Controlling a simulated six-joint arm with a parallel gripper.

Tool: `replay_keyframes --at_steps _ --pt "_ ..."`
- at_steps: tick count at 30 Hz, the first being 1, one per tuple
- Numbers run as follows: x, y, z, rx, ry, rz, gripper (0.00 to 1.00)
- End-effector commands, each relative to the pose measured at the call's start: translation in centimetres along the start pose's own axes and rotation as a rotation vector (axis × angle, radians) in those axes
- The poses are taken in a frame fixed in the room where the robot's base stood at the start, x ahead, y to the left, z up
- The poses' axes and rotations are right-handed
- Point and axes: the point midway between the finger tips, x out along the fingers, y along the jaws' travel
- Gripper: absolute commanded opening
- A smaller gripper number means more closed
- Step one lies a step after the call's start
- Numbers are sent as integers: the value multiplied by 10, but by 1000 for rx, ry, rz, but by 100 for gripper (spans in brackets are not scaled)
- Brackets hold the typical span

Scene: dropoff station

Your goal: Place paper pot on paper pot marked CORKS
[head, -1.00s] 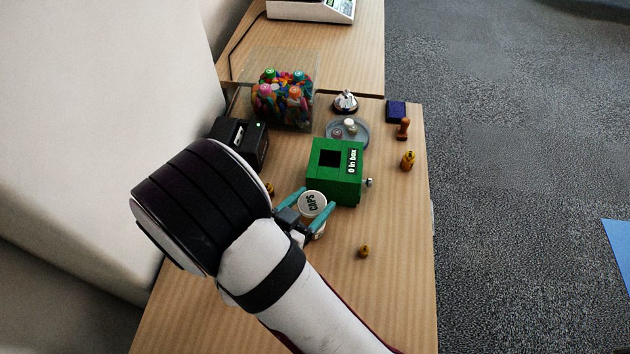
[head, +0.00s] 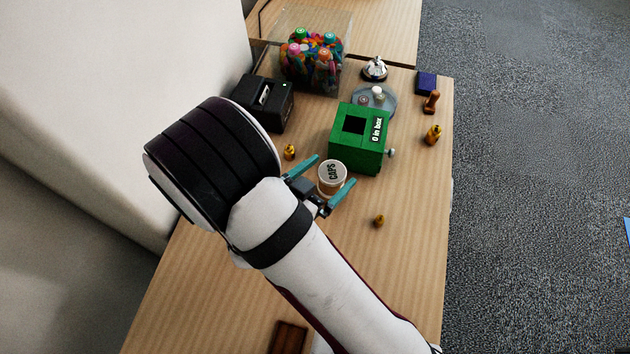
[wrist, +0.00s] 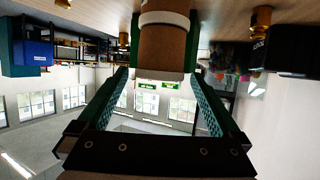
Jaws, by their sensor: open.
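A brown paper pot with a white lid reading CAPS (head: 331,173) stands upright between the spread fingers of my open gripper (head: 335,170), with gaps at its sides. In the wrist view, which is upside down, the pot (wrist: 162,52) is between the fingers, its white lid towards the bottom of the picture. A white band (wrist: 165,19) crosses beyond its brown body. It looks like the lid of a second pot under it, in line with it. No CORKS lettering is readable; that lower part is mostly hidden.
A green box (head: 345,151) stands just behind the pot. Small brass pieces stand left (head: 289,152) and right (head: 379,221) of my gripper. A black printer (head: 262,103) and a clear bin of coloured things (head: 313,66) are further back. The front tabletop (head: 190,290) is mostly clear.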

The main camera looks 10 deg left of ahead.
Motion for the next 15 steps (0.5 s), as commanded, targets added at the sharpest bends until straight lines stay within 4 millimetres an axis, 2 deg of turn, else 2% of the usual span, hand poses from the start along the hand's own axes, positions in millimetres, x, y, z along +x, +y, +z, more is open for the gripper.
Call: replay_keyframes --at_steps 6,9,12,15 --pt "-58 -2 0 2 -1 -8 100" --pt "-82 -1 0 2 -1 -6 100" --pt "-97 -1 0 1 0 -3 100" --pt "-103 0 0 1 -1 0 100"
